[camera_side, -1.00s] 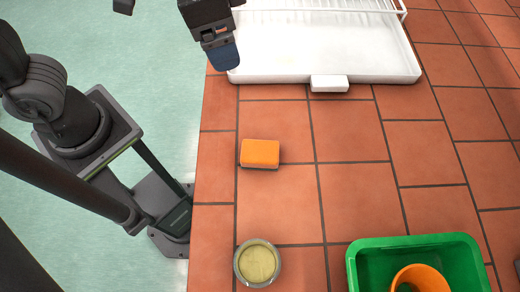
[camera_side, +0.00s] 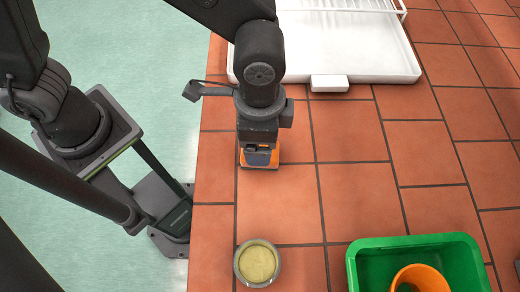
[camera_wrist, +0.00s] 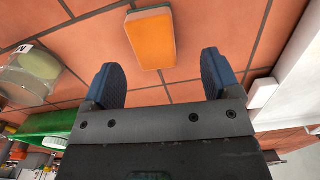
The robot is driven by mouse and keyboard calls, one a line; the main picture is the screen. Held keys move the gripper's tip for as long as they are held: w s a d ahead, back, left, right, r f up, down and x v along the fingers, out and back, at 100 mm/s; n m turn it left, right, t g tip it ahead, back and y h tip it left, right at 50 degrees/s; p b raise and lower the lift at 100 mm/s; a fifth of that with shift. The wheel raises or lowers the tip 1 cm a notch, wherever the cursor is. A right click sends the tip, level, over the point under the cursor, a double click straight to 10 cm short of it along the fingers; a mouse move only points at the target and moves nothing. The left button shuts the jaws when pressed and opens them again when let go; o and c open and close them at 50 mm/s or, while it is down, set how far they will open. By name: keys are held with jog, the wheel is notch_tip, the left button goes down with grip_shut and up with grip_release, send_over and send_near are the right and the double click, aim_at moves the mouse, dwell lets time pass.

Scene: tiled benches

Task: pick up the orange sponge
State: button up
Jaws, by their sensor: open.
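The orange sponge (camera_wrist: 152,40) lies flat on the tiled bench, its orange face up and a darker layer along its edge. In the wrist view it sits ahead of and between my fingertips, apart from both. In the side view only edges of the sponge (camera_side: 273,157) show, the rest hidden under my gripper (camera_side: 259,157), which is over it. In the wrist view my gripper (camera_wrist: 160,76) is open, its two blue fingers spread wide with nothing between them.
A white drainer tray (camera_side: 345,62) with a wire rack lies at the back. A round tin (camera_side: 257,264) with pale yellow contents stands in front. A green bin (camera_side: 364,268) holding an orange cup (camera_side: 420,280) is front right. Tiles right of the sponge are clear.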

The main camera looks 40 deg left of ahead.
aim_at(274, 165)
jog(key=shift+s+d+f, duration=0.15)
jog(key=shift+f, duration=1.2)
jog(key=shift+s+d+f, duration=0.1)
jog(key=shift+f, duration=1.2)
jog(key=c, duration=1)
